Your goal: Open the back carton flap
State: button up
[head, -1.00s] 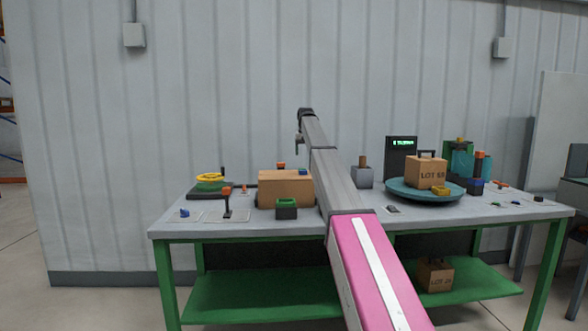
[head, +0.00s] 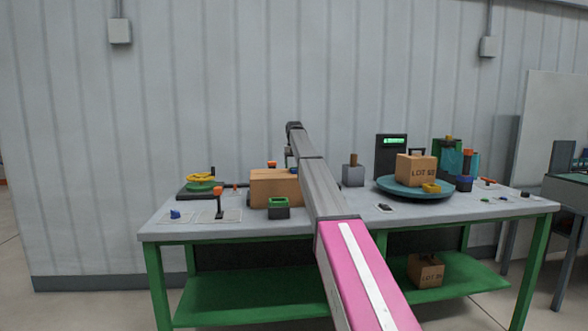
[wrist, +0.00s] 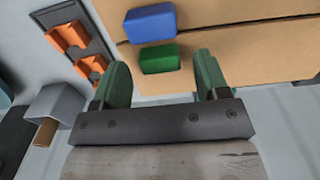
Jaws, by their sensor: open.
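The brown carton (head: 272,188) stands on the table, left of my arm in the head view. In the wrist view its top (wrist: 240,55) shows a seam between two flaps. A blue tab (wrist: 150,23) and a green tab (wrist: 160,58) sit on either side of that seam. My gripper (wrist: 161,62) has two green fingers spread apart with nothing held. The green tab appears between the fingertips; whether they touch the carton I cannot tell. In the head view my gripper (head: 289,156) hangs at the arm's far end, just above and beyond the carton. My arm hides the carton's right side.
A green-rimmed box (head: 278,207) stands before the carton. A grey block with a brown peg (head: 353,176) is to the right, near a blue turntable (head: 386,185) bearing a carton. An orange-topped lever (head: 219,203) stands left. Orange brackets (wrist: 70,38) show in the wrist view.

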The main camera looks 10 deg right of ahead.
jog(key=shift+f, duration=0.7)
jog(key=shift+c, duration=0.3)
grip_shut()
